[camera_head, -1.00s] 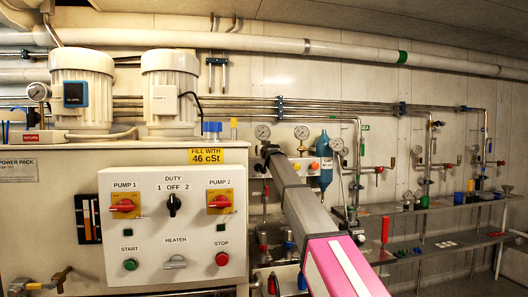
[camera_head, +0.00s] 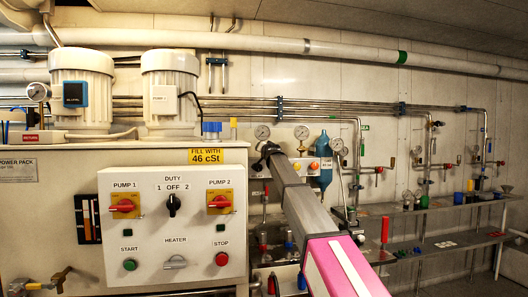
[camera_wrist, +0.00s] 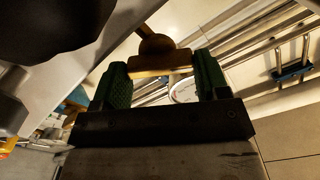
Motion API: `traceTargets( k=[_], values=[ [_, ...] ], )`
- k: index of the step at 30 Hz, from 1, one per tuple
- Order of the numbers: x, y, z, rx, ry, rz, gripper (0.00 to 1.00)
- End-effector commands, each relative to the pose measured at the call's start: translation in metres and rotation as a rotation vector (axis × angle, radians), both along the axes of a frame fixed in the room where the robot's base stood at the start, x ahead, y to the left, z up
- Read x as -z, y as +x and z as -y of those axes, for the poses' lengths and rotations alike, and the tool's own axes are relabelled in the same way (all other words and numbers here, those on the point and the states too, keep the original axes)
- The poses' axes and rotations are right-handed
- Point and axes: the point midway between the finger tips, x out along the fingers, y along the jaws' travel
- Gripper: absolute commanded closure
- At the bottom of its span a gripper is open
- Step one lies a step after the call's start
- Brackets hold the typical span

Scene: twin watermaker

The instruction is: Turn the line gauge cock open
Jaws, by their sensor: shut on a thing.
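In the wrist view, the brass-coloured gauge cock (camera_wrist: 156,45) shows at top middle, with a flat bar across its lower end. My gripper (camera_wrist: 160,66) has a green finger pad at each end of this bar and is shut on it. A pale round gauge face (camera_wrist: 185,91) shows partly behind the right finger. In the head view, my gripper (camera_head: 266,152) is small and dark at the far end of my arm, just below a round gauge (camera_head: 262,132). The cock cannot be made out there, and its exact angle is unclear.
A second gauge (camera_head: 301,132) and a blue bottle (camera_head: 325,160) stand just right of my gripper. Steel pipes (camera_head: 240,104) run along the wall behind. The control box (camera_head: 172,226) and pump motors (camera_head: 170,92) are at left. A shelf (camera_head: 440,202) is at right.

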Motion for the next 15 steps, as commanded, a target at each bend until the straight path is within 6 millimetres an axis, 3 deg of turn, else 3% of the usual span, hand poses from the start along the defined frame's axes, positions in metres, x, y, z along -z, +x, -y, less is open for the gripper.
traceTargets(
  k=[15],
  values=[
    [0.0003, -0.0001, 0.0007, -0.001, 0.141, -0.041, 0.56]
  ],
)
